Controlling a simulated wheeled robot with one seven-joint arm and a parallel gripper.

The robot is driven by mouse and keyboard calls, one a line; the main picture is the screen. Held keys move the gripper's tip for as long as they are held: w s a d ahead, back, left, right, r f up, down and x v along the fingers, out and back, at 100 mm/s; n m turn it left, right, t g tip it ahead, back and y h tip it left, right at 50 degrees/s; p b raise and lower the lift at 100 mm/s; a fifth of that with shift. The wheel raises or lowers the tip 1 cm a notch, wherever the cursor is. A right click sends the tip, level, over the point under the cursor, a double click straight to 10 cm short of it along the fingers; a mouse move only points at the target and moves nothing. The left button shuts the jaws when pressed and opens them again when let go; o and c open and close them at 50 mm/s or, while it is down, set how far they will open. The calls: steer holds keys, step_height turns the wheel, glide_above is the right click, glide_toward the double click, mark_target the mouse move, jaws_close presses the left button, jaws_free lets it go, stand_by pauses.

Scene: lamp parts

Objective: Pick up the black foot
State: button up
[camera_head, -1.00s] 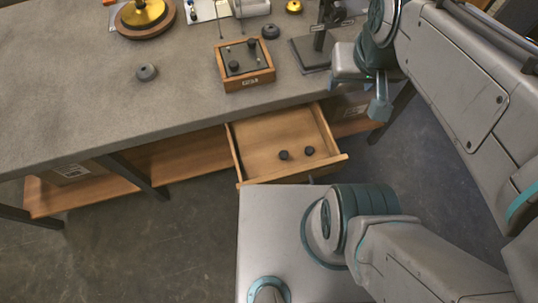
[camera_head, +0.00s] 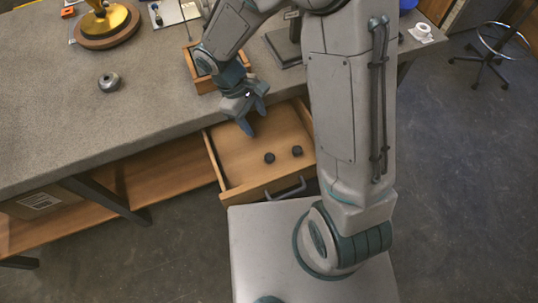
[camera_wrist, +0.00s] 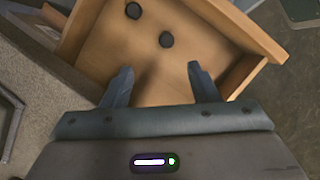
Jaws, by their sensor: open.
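Two small black feet lie apart on the floor of the open wooden drawer (camera_head: 235,160): one foot (camera_head: 269,158) to the left and another foot (camera_head: 297,150) to the right. In the wrist view, one foot (camera_wrist: 166,39) lies ahead of the space between my fingers, and the other foot (camera_wrist: 133,10) is farther up and left. My gripper (camera_head: 256,108) is open and empty, pointing down above the back of the drawer near the table edge. Its two spread fingers (camera_wrist: 160,68) also show in the wrist view. Neither foot is touched.
The grey table (camera_head: 60,125) edge runs along the back of the drawer. A wooden tray (camera_head: 207,84) sits behind my gripper, partly hidden by my arm. A grey round part (camera_head: 109,82) and a brass piece on a wooden disc (camera_head: 108,24) stand to the left.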

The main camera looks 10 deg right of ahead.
step_height(320, 180, down, 3)
steer(key=a, duration=0.2)
steer(key=n, duration=0.1)
glide_above(269, 157)
steer(key=w+a, duration=0.1)
steer(key=a, duration=0.2)
steer(key=f, duration=0.5)
steer(key=f+b, duration=0.1)
steer(key=f, duration=0.2)
steer(key=shift+w+d, duration=0.1)
steer(key=shift+d, duration=0.15)
steer(key=shift+x, duration=2.8)
steer(key=shift+w+d, duration=0.1)
steer(key=shift+d, duration=0.05)
steer(key=c, duration=1)
